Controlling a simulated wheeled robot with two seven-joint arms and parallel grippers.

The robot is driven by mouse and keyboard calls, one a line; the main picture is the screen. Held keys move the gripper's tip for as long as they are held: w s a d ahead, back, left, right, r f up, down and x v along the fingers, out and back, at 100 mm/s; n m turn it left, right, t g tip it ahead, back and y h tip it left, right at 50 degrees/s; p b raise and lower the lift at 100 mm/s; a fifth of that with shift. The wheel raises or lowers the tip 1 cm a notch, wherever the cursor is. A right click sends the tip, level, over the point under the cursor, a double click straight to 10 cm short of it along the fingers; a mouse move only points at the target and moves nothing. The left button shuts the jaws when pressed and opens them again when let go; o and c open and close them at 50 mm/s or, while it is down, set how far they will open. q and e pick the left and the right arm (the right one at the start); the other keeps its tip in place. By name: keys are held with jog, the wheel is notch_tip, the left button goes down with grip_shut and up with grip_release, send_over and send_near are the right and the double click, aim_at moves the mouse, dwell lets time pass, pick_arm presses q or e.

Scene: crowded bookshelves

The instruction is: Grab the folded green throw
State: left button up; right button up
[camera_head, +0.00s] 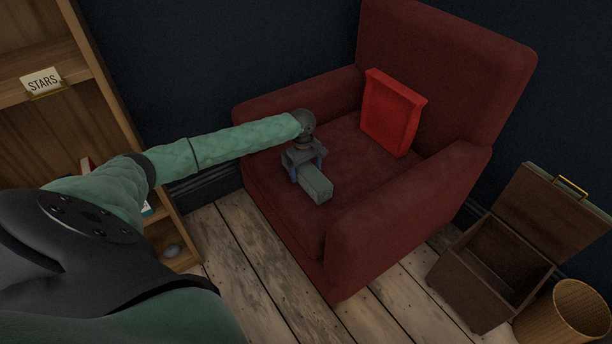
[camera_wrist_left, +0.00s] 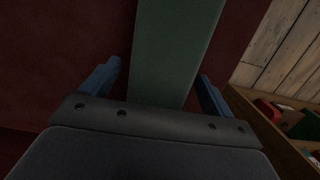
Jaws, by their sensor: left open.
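The folded green throw (camera_head: 316,186) lies as a small grey-green block on the seat of the red armchair (camera_head: 350,145). My left gripper (camera_head: 306,172) is over the throw's far end, with a finger on each side of it. In the left wrist view, the throw (camera_wrist_left: 172,50) runs between the two blue fingers of the gripper (camera_wrist_left: 158,85). A gap shows between the throw and each finger, so the gripper is open. The gripper body hides the near part of the throw in that view. My right gripper is not in view.
A red cushion (camera_head: 392,112) leans on the chair's back. A wooden shelf (camera_head: 105,85) with a "STARS" card (camera_head: 42,82) stands at left. An open wooden chest (camera_head: 495,262) and a round basket (camera_head: 568,315) are at right. Bare plank floor (camera_head: 245,250) lies in front.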

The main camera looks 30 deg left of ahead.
pick_arm(q)
jog(key=shift+d+f, duration=0.1)
jog(key=shift+f, duration=0.55)
jog(key=c, duration=1.1)
jog(key=shift+c, duration=0.8)
jog(key=shift+r, duration=0.15)
